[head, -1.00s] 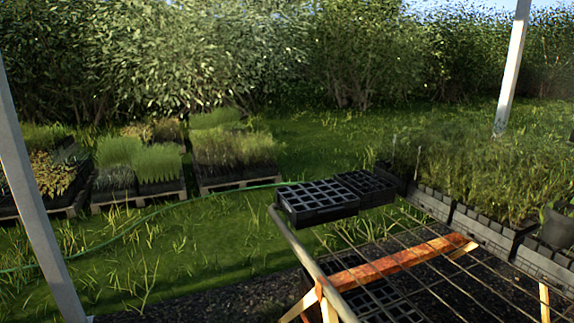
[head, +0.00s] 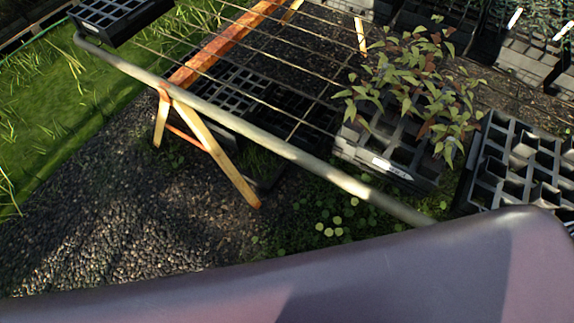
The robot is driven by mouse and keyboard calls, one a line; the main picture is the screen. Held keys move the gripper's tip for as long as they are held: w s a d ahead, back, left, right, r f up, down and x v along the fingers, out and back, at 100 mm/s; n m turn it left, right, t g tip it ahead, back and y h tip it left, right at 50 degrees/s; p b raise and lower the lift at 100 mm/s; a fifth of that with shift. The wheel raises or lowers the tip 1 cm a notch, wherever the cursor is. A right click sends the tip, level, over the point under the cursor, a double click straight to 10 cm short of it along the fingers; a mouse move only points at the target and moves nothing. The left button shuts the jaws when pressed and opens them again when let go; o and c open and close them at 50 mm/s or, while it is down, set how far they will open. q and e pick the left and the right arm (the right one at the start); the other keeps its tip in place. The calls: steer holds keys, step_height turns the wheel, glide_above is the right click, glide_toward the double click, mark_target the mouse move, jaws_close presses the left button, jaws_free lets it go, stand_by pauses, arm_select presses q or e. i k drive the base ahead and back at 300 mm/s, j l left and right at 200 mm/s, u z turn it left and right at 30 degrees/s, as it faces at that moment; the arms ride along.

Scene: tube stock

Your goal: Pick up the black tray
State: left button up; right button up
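A black cell tray (head: 130,24) sits at the far left corner of the wire rack, cut off by the top edge of the head view. Another empty black cell tray (head: 516,160) is at the right edge, partly hidden behind a smooth purple-grey surface along the bottom, which looks like part of my own body. More black trays (head: 228,92) lie on the ground below the rack, seen through its wires. Which tray is the task's one, I cannot tell. Neither of my grippers is in view.
The rack's metal tube (head: 270,143) runs diagonally across the view, above wooden trestle legs (head: 216,150). A tray of leafy seedlings (head: 393,148) stands right of centre. More planted trays (head: 526,55) fill the top right. Gravel (head: 120,200) at the lower left is clear.

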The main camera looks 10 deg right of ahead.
mark_target(256, 167)
steer(key=j+z, duration=0.1)
steer(key=z, duration=0.65)
steer(key=k+j+z, duration=0.1)
steer(key=z, duration=0.3)
steer(key=k+j+z, duration=0.75)
steer(key=k, duration=0.15)
steer(key=k+j, duration=0.1)
steer(key=k, duration=0.2)
